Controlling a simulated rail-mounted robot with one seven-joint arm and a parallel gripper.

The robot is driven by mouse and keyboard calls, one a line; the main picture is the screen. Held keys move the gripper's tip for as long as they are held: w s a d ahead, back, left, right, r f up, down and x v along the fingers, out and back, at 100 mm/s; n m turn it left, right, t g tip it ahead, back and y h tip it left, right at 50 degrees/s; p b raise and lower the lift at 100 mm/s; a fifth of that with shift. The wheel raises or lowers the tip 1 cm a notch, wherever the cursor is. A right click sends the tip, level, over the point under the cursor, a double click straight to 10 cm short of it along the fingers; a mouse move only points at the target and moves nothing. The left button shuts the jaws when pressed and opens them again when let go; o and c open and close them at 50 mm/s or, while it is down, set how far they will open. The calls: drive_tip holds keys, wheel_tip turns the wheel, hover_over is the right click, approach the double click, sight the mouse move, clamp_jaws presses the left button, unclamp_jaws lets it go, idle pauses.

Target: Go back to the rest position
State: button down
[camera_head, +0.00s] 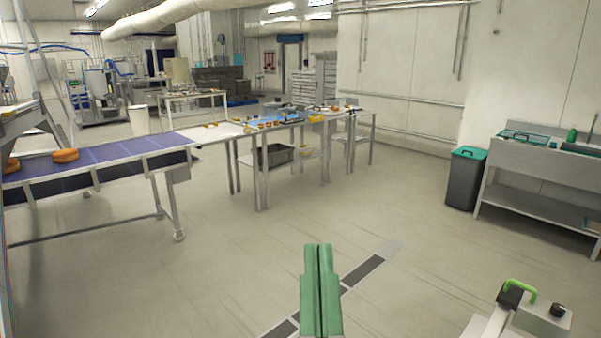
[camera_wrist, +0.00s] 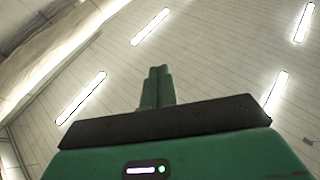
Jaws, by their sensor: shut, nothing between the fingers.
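My gripper (camera_head: 319,250) stands upright at the bottom middle of the head view, its two green fingers pressed together with nothing between them. It is over open floor, apart from the conveyor and the tables. In the wrist view my gripper (camera_wrist: 158,70) points up toward the ceiling, also with its fingers together and empty.
A blue conveyor (camera_head: 110,158) with orange rounds (camera_head: 66,156) is at the left. Work tables (camera_head: 228,131) with small items stand at the middle back. A grey bin (camera_head: 464,180) and a metal sink bench (camera_head: 535,162) are at the right. The floor between is clear.

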drive_tip(key=s+a+r+t+p, duration=0.2)
drive_tip(key=s+a+r+p, duration=0.15)
drive_tip(key=r, duration=0.35)
wheel_tip(320, 180, up, 26)
drive_tip(key=y+p, duration=0.1)
drive_tip(key=p, duration=2.6)
drive_tip(key=shift+d+r+g, duration=0.2)
drive_tip(key=shift+d+g, duration=0.1)
